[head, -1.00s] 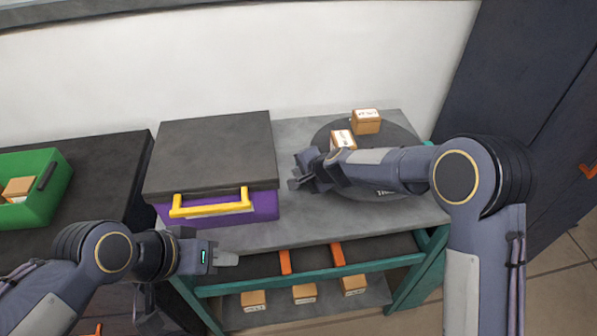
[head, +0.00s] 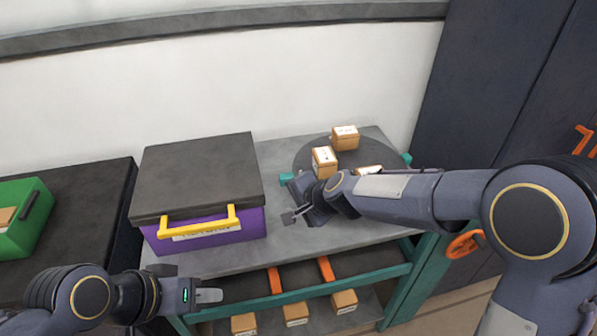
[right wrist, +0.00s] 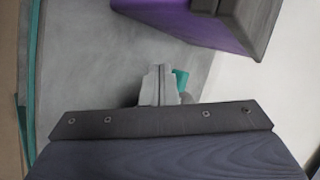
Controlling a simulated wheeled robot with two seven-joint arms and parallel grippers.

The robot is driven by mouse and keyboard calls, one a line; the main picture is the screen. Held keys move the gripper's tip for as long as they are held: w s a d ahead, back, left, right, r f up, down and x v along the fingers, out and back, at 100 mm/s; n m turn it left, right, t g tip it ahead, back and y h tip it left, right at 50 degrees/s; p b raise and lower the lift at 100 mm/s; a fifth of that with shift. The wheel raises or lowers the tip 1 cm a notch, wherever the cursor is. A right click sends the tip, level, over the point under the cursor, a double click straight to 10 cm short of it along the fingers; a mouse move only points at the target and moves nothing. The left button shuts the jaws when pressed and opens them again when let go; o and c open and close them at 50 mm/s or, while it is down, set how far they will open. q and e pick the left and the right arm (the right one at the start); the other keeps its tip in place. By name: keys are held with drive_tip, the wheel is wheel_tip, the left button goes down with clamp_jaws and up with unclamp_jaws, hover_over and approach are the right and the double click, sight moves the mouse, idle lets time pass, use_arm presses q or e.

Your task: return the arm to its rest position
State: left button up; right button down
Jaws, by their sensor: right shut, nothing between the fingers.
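My right arm reaches in from the right over the grey bench top (head: 285,150). My right gripper (head: 291,216) is above the bench, in front of the round turntable and right of the purple box. In the right wrist view its fingers (right wrist: 159,85) are together with nothing between them. My left gripper (head: 208,296) is at the lower left, in front of the bench and below the purple box. Its fingers show edge-on, so I cannot tell whether they are apart. I see nothing held in it.
A purple box (head: 244,223) with a dark lid and yellow handle stands left of my right gripper. Small cartons (head: 345,138) stand on the dark turntable (head: 306,156), partly behind my right arm. More cartons (head: 296,314) sit on the lower shelf. A green bin (head: 30,225) is at far left.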

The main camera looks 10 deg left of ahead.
drive_tip(key=s+d+r+n, duration=0.1)
drive_tip(key=s+d+r, duration=0.3)
drive_tip(key=d, duration=0.4)
drive_tip(key=s+d+r+n, duration=0.2)
drive_tip(key=s+d+r, duration=0.25)
drive_tip(key=d, duration=0.45)
drive_tip(key=s+d+f+n+h, duration=0.1)
drive_tip(key=s+d, duration=0.5)
drive_tip(key=s, duration=0.3)
drive_tip(key=s+d+f+n+h, duration=0.2)
drive_tip(key=s+d, duration=0.5)
drive_tip(key=s, duration=0.3)
drive_tip(key=shift+f+h, duration=0.15)
drive_tip(key=shift+h, duration=0.15)
